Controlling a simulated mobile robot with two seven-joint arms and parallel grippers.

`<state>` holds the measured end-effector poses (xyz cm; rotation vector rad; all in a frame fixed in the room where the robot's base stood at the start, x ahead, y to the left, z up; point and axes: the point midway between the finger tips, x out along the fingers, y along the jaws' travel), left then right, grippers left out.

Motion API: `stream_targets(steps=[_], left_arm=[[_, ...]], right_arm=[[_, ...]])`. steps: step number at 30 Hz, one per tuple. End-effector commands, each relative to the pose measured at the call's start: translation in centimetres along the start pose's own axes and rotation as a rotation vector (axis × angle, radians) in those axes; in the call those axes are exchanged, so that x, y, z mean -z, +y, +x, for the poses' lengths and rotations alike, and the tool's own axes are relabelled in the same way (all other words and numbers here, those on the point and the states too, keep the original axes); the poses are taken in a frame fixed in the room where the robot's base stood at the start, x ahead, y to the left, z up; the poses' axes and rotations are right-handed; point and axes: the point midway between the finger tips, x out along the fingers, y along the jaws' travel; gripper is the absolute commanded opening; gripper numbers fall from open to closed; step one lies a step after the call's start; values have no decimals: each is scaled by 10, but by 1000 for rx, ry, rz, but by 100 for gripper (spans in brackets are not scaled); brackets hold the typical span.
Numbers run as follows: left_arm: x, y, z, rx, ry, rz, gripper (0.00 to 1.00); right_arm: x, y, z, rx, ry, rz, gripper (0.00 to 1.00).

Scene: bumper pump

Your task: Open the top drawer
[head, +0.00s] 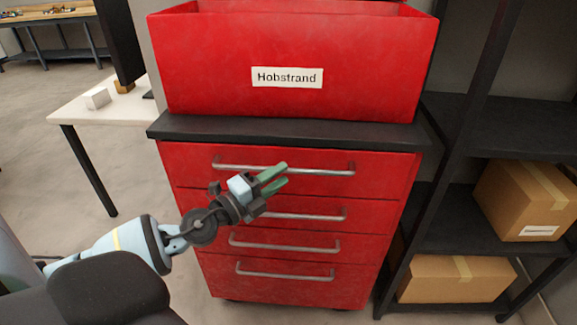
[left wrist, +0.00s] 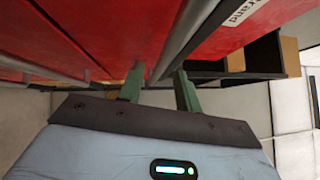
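The top drawer (head: 200,179) is the uppermost of several red drawers in the cabinet and looks shut. Its silver bar handle (head: 320,171) runs across its front. My left gripper (head: 282,175) is in front of the drawer, its green fingers open and empty, and hides part of the handle. In the left wrist view, the open fingers (left wrist: 160,88) show with a silver bar (left wrist: 187,38) running down towards the gap between them. I cannot tell whether the bar lies between the fingertips. My right gripper is not in view.
A red bin (head: 200,60) labelled "Hobstrand" stands on the cabinet's black top (head: 290,131). A dark shelf with cardboard boxes (head: 526,199) is close on the right. A white table (head: 90,112) stands behind on the left. Lower drawer handles (head: 285,245) stick out below my gripper.

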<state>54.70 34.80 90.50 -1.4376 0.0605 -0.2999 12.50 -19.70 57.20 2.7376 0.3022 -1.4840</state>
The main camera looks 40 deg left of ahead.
Motion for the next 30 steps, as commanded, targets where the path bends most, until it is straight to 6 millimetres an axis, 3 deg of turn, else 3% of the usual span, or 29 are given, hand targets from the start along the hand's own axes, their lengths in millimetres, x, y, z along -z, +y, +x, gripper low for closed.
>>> stream_targets(steps=[9, 22, 30], left_arm=[[0, -2, 31, 2, 0, -1, 34], [1, 0, 37, -1, 1, -1, 34], [1, 0, 37, -1, 1, -1, 0]], right_arm=[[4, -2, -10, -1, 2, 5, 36], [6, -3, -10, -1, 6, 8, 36], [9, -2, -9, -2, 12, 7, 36]])
